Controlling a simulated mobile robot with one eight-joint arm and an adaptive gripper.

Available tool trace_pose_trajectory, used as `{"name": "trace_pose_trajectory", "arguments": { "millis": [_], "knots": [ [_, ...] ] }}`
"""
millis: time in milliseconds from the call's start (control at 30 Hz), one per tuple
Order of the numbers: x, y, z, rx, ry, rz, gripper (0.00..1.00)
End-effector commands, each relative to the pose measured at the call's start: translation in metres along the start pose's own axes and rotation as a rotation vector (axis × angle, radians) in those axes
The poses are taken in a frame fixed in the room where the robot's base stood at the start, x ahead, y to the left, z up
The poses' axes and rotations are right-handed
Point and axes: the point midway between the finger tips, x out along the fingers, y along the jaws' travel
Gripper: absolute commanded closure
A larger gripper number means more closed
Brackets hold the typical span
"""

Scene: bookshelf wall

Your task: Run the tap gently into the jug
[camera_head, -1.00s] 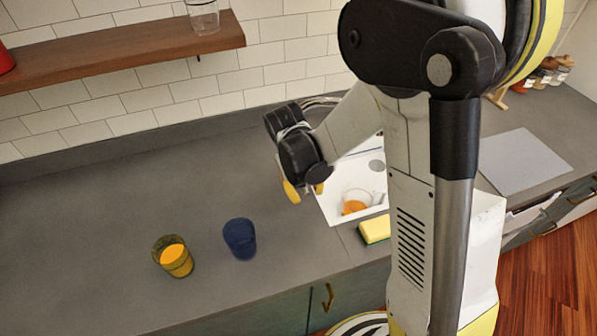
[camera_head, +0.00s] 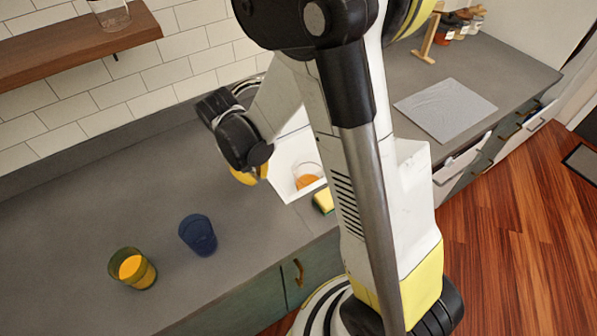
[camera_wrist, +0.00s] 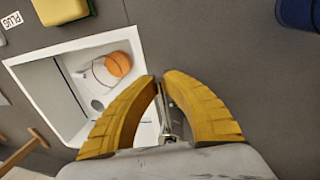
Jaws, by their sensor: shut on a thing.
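The jug (camera_head: 307,173) looks like a clear vessel with orange in its bottom. It stands in the white sink (camera_head: 283,181); the wrist view also shows the jug (camera_wrist: 117,64) inside the sink (camera_wrist: 70,118). My gripper (camera_head: 248,176) is at the sink's left edge in the head view. In the wrist view its yellow fingers (camera_wrist: 163,79) are shut on a slim metal part of the tap (camera_wrist: 173,122). The fingers and my wrist hide most of the tap. I cannot tell whether water runs.
A dark blue cup (camera_head: 198,236) and an amber glass with orange contents (camera_head: 132,269) stand on the grey counter, left of the sink. A yellow-green sponge (camera_head: 323,201) lies at the sink's front edge. A grey mat (camera_head: 446,110) lies to the right.

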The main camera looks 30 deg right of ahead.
Motion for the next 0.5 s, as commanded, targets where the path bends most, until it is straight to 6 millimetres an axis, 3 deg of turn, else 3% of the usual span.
{"name": "trace_pose_trajectory", "arguments": {
  "millis": [500],
  "knots": [
    [-0.0006,-0.0074,-0.0010,0.065,-0.013,0.000,1.00]
  ]
}}
